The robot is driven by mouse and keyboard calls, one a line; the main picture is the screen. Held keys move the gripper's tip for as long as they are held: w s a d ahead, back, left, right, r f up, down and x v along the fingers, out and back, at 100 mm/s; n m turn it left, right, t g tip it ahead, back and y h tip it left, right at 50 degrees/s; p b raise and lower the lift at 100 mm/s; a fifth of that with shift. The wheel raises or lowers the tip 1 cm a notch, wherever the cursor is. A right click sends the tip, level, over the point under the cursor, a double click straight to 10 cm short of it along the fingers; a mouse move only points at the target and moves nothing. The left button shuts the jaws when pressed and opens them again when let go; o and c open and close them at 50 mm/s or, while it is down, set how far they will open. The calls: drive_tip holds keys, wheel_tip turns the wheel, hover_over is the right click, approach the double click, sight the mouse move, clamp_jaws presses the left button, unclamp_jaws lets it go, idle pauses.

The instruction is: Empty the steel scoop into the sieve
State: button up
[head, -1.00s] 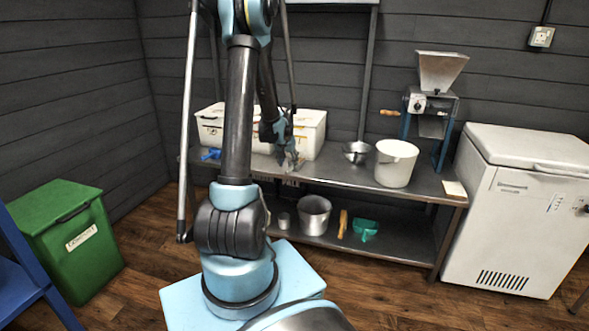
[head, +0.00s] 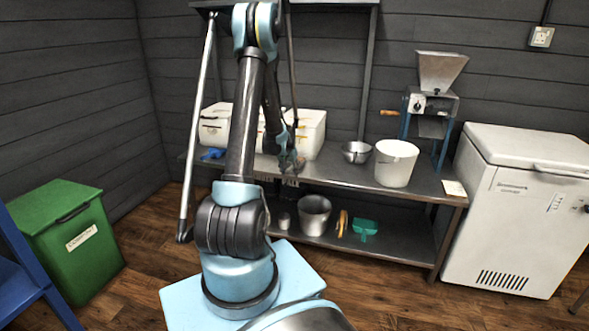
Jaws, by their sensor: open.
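My gripper (head: 291,170) is open and points down at the front of the steel bench, in front of the white boxes. A shallow round steel vessel (head: 356,152), which looks like the sieve, sits on the bench to its right, apart from it. I cannot make out its mesh or what is in it. I cannot pick out the steel scoop; my arm hides part of the bench top. Whether anything lies between my fingertips is too small to tell.
A white bucket (head: 395,165) and a grain mill (head: 434,90) stand right on the bench (head: 335,171). White boxes (head: 307,132) and a blue scoop (head: 213,153) are at the left. A steel pot (head: 314,214) and green scoop (head: 364,230) are on the shelf below.

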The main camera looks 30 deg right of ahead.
clamp_jaws()
drive_tip(key=shift+r, duration=3.05)
